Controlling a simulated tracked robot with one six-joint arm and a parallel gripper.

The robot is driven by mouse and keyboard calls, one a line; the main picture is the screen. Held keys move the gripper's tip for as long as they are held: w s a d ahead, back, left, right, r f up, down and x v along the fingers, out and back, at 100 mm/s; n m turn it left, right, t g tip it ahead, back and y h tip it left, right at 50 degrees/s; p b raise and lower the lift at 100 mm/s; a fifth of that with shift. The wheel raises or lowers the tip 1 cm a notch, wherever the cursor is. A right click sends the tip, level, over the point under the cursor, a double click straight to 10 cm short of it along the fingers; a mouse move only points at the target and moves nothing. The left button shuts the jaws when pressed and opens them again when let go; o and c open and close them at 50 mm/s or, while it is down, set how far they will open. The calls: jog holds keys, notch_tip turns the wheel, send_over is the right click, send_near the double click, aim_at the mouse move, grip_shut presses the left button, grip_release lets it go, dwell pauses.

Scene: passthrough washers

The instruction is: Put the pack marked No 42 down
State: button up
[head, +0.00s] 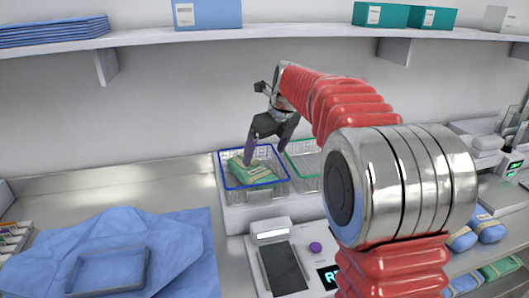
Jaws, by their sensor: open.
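A green pack (250,171) with a pale label lies in the wire basket with the blue rim (224,168). The label is too small to read, so I cannot tell whether it is No 42. My gripper (268,150) is open above this basket, its fingers pointing down. The fingertips look apart from each other, with nothing seen between them. I cannot tell how close they are to the pack.
A basket with a green rim (300,146) stands to the right, partly hidden by my arm. A device with a dark plate (283,270) stands in front. A blue cloth (185,250) with a tray (108,270) lies at left. Packs (490,231) lie at right. A shelf (270,34) runs above.

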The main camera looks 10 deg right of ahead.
dwell(0.3)
jog(key=s+a+r+n+h, duration=0.1)
jog(key=s+n, duration=0.7)
jog(key=s, duration=0.1)
jog(key=s+a+r+n, duration=0.2)
jog(key=s+n, duration=0.5)
jog(key=s, duration=0.3)
jog(key=s+f+n, duration=0.4)
jog(key=s+n, duration=0.4)
jog(key=s, duration=0.1)
jog(key=s+f+n+t, duration=0.1)
jog(key=s+f+n, duration=0.3)
jog(key=s+n, duration=0.4)
jog(key=shift+s+a+f+n+h, duration=0.2)
jog(key=shift+s+n+h, duration=0.1)
jog(key=shift+s+h, duration=0.1)
